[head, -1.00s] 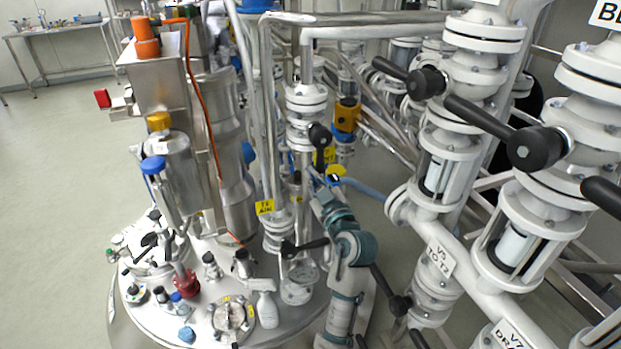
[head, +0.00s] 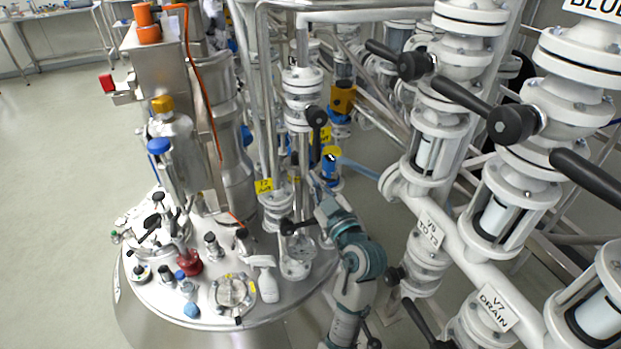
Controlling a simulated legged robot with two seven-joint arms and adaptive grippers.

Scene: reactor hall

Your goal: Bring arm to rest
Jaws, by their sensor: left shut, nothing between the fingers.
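My left arm (head: 357,262), grey and teal, rises from the bottom centre of the head view, beside the right edge of the steel vessel lid (head: 215,318). Its left gripper (head: 314,182) points up and away from me, beside the white flanged pipe (head: 300,120). The fingers are shut and empty, small and hard to pick out against the pipes. I cannot tell whether they touch a pipe. My right gripper does not show.
White valve pipes with black handles (head: 515,123) crowd the right side. A black lever (head: 305,222) is close left of my left arm. A spray bottle (head: 265,278) and several fittings stand on the lid. The left floor (head: 55,180) is open.

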